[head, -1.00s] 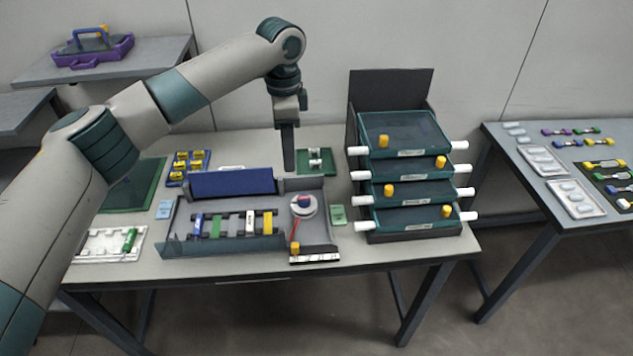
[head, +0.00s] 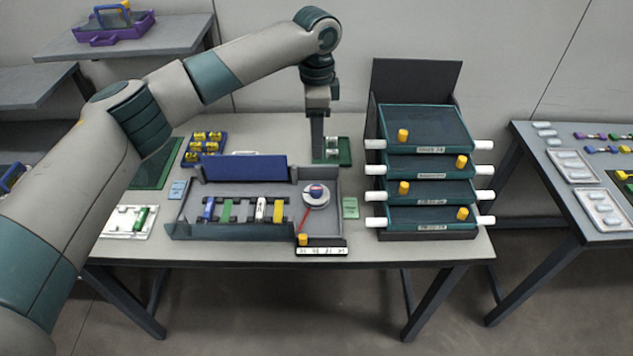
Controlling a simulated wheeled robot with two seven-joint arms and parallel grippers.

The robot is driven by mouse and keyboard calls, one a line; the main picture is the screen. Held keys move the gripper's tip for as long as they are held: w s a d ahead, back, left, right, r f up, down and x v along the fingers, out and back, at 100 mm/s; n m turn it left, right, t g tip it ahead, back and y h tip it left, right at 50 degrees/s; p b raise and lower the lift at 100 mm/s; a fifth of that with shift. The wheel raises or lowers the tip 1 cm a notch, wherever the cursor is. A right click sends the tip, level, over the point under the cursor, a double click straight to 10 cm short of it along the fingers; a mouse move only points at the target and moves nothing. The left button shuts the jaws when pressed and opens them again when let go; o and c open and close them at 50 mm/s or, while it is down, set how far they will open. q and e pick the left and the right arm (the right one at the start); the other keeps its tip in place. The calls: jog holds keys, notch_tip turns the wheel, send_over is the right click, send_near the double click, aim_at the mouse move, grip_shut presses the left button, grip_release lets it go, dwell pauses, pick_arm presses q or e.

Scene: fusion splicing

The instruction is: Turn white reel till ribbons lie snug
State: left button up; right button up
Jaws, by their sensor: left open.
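The white reel (head: 316,196) sits in the right compartment of the grey tray (head: 180,222) on the table. Several coloured pieces lie in a row in the tray's left compartment. My left gripper (head: 318,158) points down behind the reel, apart from it and above the table's back part. It is open, though its fingers overlap in this view. My right gripper is out of view.
A stack of dark green drawers (head: 425,165) with white side handles stands right of the tray. A green board (head: 343,151) with white pieces lies behind the reel, partly hidden by my gripper. A raised blue panel (head: 240,175) borders the tray's back. A light green card (head: 350,208) lies right of the tray.

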pick_arm(q)
jog(key=p, duration=0.2)
send_near(316, 188)
notch_tip(316, 188, down, 6)
jog(key=shift+f+p, duration=0.25)
jog(key=shift+p, duration=0.45)
jog(key=shift+f, duration=0.85)
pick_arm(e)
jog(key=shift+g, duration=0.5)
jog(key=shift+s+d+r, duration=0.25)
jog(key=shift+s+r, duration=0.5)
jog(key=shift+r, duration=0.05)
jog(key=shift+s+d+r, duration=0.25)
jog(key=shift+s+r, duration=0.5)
